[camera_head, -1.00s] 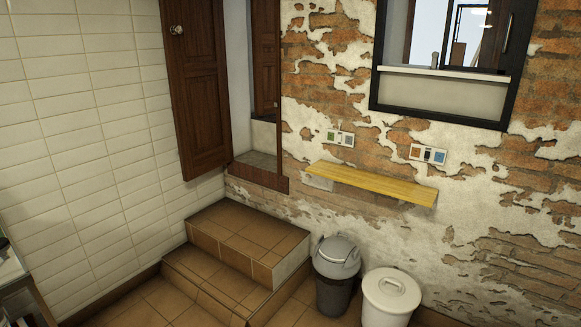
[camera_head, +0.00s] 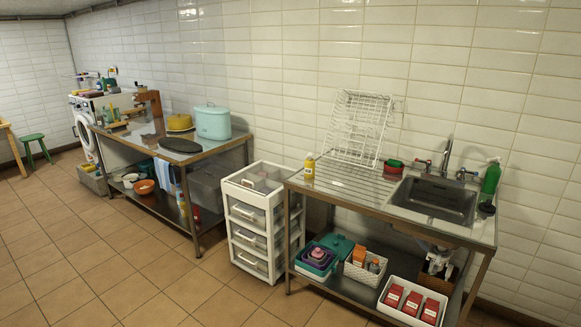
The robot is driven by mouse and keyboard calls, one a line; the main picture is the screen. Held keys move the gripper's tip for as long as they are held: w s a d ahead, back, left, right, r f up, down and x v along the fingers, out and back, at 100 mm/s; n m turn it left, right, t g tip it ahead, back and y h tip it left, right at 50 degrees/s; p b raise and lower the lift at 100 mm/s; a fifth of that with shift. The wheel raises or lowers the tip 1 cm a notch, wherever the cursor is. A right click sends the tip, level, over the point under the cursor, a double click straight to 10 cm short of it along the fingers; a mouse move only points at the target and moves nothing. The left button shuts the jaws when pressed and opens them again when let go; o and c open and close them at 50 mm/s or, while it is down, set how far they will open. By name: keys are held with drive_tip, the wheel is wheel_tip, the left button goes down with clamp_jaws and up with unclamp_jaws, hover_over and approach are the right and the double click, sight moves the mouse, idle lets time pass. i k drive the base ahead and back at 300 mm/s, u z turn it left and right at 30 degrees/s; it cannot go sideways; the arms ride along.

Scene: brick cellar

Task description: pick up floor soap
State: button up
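I cannot tell which thing is the floor soap; no label is readable. A green bottle (camera_head: 491,177) stands upright at the right end of the sink counter. A small yellow bottle (camera_head: 309,168) stands at that counter's left end. Several red packs (camera_head: 411,303) with pale labels lie in a white tray (camera_head: 388,306) on the shelf below. More small bottles, too small to tell apart, stand on the far worktop at the left. My gripper is not in view.
The steel sink counter (camera_head: 349,188) holds a basin (camera_head: 432,198) and a white dish rack (camera_head: 362,127). A white drawer unit (camera_head: 264,218) stands left of it, then a steel table (camera_head: 152,140) with a turquoise pot (camera_head: 212,121). The tiled floor (camera_head: 110,265) in front is clear.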

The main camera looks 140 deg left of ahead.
sight(310, 165)
drive_tip(key=z, duration=0.3)
drive_tip(key=k, duration=0.15)
drive_tip(key=u, duration=2.8)
drive_tip(key=k, duration=0.3)
drive_tip(key=u, duration=1.85)
drive_tip(key=i, duration=0.5)
drive_tip(key=u, duration=0.1)
